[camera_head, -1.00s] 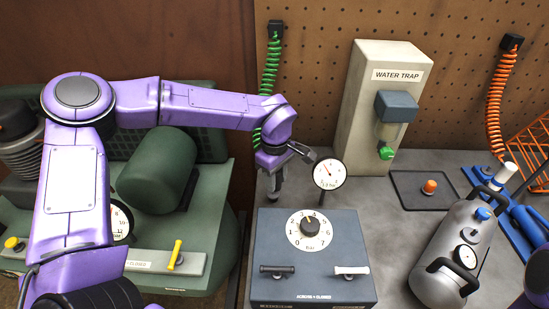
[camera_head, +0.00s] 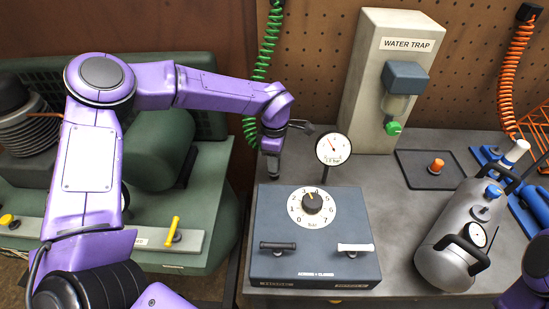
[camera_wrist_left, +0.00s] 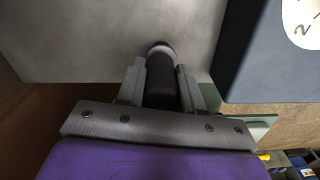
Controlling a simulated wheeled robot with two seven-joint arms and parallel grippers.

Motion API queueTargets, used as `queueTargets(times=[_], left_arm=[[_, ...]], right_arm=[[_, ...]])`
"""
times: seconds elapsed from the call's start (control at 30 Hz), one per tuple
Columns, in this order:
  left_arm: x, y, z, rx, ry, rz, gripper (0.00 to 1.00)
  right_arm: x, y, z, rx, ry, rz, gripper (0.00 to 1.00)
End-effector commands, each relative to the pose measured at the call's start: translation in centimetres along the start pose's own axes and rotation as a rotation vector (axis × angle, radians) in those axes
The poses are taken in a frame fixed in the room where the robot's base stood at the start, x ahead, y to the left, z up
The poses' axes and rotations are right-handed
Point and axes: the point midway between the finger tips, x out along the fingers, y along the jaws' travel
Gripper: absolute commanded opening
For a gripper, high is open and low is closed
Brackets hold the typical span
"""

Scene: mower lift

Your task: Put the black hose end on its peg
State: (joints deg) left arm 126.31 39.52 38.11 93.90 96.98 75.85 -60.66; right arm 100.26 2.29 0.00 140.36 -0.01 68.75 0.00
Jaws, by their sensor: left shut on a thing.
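My left gripper (camera_head: 271,170) hangs behind the grey control box (camera_head: 316,272), over the grey bench. In the left wrist view the left gripper (camera_wrist_left: 160,85) is shut on a black cylinder, which looks like the black hose end (camera_wrist_left: 160,82). Its far end has a paler rim and points at the grey surface; I cannot tell whether it touches. In the head view the hose end is mostly hidden by the gripper. I cannot make out its peg. My right gripper is out of view; only a purple part of my right arm shows at the lower right.
A round gauge (camera_head: 333,150) stands close right of my left gripper. The green coiled hose (camera_head: 262,68) hangs behind it. The water trap (camera_head: 378,97), a dark tray (camera_head: 419,182) and a grey tank (camera_head: 455,240) stand farther right. Green machinery (camera_head: 205,205) is at left.

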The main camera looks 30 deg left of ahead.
Motion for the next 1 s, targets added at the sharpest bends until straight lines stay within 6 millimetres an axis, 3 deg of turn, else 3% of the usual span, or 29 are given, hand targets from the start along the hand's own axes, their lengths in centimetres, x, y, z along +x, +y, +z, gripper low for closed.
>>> queueTargets(times=[1.0], left_arm=[[-0.12,-0.09,0.06,0.001,0.000,0.000,0.00]], right_arm=[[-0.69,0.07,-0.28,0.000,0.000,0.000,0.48]])
